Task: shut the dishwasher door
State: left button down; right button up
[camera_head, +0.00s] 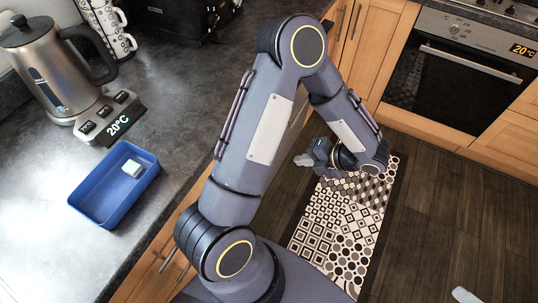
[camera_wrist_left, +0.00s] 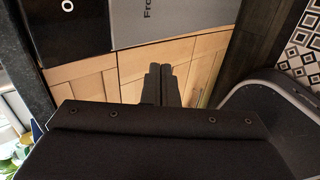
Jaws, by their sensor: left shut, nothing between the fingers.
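My left gripper (camera_head: 304,160) is low over the floor beside the counter front, beyond my bent arm. Its two dark fingers (camera_wrist_left: 166,84) are shut together with nothing between them in the left wrist view. They point toward wooden cabinet fronts (camera_wrist_left: 84,86); I cannot tell whether they touch. I cannot make out the dishwasher door for certain in either view. My arm hides part of the counter front in the head view. A pale tip (camera_head: 464,295) at the bottom right edge of the head view looks like my right gripper; its jaws cannot be judged.
A black panel (camera_wrist_left: 78,30) and a grey lettered panel (camera_wrist_left: 150,20) stand above the wooden fronts. A built-in oven (camera_head: 450,75) is at the back right. A patterned mat (camera_head: 340,225) lies on the floor. The counter holds a kettle (camera_head: 55,70) and blue tray (camera_head: 90,205).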

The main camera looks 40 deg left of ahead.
pick_arm(q)
jog(key=a+r+x, duration=0.1)
jog(key=r+x, duration=0.1)
jog(key=x, duration=1)
jog(key=shift+s+a+p, duration=0.2)
jog(key=shift+a+p, duration=0.1)
jog(key=shift+a, duration=0.1)
pick_arm(e)
jog(key=shift+w+d+r, duration=0.1)
jog(key=shift+r, duration=0.15)
pick_arm(q)
jog(key=a, duration=0.2)
jog(key=s+a, duration=0.1)
jog(key=a, duration=0.2)
jog(key=shift+r, duration=0.2)
jog(key=shift+d, duration=0.35)
jog(key=f+p+v, duration=0.1)
jog(key=v, duration=1.1)
jog(key=shift+w+d+r, duration=0.25)
jog(key=shift+d, duration=0.3)
pick_arm(e)
jog(key=shift+w+d+r, duration=0.4)
jog(key=shift+d+r, duration=0.05)
jog(key=shift+r, duration=0.05)
